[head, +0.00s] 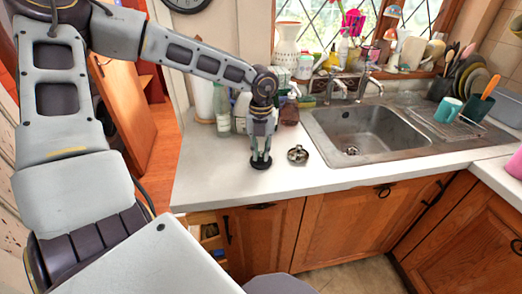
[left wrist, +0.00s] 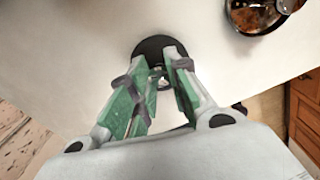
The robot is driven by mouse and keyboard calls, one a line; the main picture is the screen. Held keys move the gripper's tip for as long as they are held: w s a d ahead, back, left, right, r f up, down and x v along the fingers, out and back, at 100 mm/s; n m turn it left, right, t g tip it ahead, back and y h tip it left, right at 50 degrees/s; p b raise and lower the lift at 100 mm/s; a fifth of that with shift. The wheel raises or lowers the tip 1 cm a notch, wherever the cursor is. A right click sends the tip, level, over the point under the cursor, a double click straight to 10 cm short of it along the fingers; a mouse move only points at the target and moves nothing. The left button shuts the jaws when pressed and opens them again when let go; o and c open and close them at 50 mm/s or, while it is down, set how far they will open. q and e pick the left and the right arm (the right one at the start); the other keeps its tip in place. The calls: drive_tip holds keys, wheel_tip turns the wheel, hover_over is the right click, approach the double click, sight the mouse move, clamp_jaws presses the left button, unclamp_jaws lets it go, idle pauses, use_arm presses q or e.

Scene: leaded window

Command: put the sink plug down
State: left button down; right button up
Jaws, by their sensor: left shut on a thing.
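The sink plug (head: 261,165) is a dark round disc at the white countertop, left of the sink. My left gripper (head: 261,153) points straight down and is shut on the plug from above. In the left wrist view the black plug (left wrist: 150,46) shows beyond the green-padded fingers of the gripper (left wrist: 165,68), which close around its middle. The plug lies flat at counter height; I cannot tell whether it fully touches the surface. My right gripper is not in view.
A round metal dish (head: 298,154) stands just right of the plug. The steel sink (head: 365,132) lies farther right. Bottles and jars (head: 222,108) stand behind the gripper. The countertop (head: 215,180) is clear to the left and in front, up to its edge.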

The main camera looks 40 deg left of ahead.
sight(261, 152)
use_arm(q)
drive_tip(key=c, duration=1.4)
unclamp_jaws()
drive_tip(key=shift+o, duration=0.3)
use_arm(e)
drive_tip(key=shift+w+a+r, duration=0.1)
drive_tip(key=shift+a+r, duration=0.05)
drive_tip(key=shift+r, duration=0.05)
use_arm(q)
drive_tip(key=shift+r, duration=0.1)
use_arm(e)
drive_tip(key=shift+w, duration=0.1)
use_arm(q)
wheel_tip(261, 152, up, 12)
drive_tip(key=shift+p, duration=0.45)
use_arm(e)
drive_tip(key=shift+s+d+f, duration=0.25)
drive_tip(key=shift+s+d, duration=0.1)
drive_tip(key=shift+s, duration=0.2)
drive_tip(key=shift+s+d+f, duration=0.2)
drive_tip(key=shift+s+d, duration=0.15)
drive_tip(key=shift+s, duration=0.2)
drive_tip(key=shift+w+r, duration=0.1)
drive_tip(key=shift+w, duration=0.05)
